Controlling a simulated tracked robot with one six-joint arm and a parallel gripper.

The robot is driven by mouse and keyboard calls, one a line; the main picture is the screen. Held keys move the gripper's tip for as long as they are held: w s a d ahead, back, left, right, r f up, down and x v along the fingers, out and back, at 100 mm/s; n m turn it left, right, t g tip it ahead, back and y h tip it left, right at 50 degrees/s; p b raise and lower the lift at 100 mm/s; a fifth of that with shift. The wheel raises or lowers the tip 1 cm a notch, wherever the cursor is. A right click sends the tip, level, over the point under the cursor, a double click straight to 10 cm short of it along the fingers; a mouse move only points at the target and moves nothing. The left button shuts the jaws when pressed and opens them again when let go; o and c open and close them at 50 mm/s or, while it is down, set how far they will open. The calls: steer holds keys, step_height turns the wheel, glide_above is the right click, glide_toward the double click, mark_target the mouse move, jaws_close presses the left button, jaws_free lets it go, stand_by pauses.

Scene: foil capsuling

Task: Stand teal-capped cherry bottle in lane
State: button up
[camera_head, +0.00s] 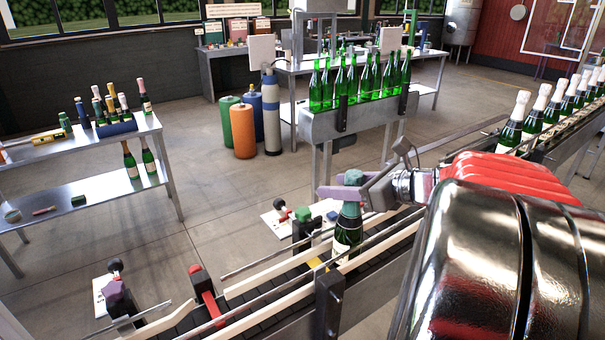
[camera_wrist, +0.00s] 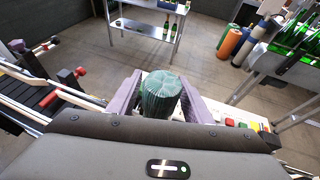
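The teal-capped cherry bottle (camera_head: 348,228) is upright at the conveyor lane (camera_head: 271,317), between its pale rails, in the head view. Its dark green body carries a light label. The near rail hides its base, so I cannot tell whether it rests on the belt. My gripper (camera_head: 345,191) comes from the right and is shut on the bottle's capped neck, with the cap top showing above the fingers. In the wrist view the ribbed teal cap (camera_wrist: 162,95) sits between my two lavender fingers, with both close against it.
A red stop (camera_head: 205,295) crosses the lane at left. White-capped bottles (camera_head: 540,105) line the conveyor at right. Green bottles (camera_head: 355,80) stand on a rack behind. A steel table (camera_head: 75,155) with several bottles is at left. Small control boxes (camera_head: 304,228) stand beside the lane.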

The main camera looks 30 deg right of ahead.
steer(key=shift+o, duration=0.5)
steer(key=shift+f, duration=0.1)
steer(key=v, duration=1.4)
steer(key=shift+w+a, duration=0.1)
stand_by(0.6)
